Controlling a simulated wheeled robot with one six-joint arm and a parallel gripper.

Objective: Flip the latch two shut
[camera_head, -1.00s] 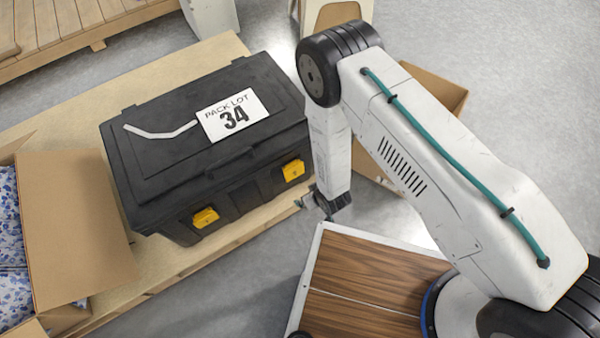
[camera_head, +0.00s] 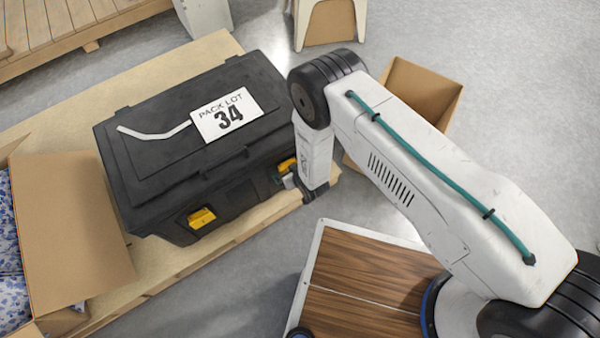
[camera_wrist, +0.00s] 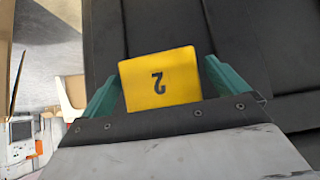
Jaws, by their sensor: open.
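The black toolbox (camera_head: 165,165) with a "PACK LOT 34" label (camera_head: 227,114) has its lid down. Latch two (camera_wrist: 160,79) is a yellow tab marked 2 in the wrist view. In the head view latch two (camera_head: 287,164) is at the right of the front face, partly hidden by my gripper (camera_head: 287,181). My gripper's teal fingers (camera_wrist: 167,92) are open, one on each side of the tab. Whether they touch it I cannot tell. The other yellow latch (camera_head: 201,217) is at the left of the front face.
The toolbox stands on a pale wooden board (camera_head: 160,262). An open carton (camera_head: 72,230) with blue-patterned packs is at the left. Another open carton (camera_head: 425,90) is behind my arm.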

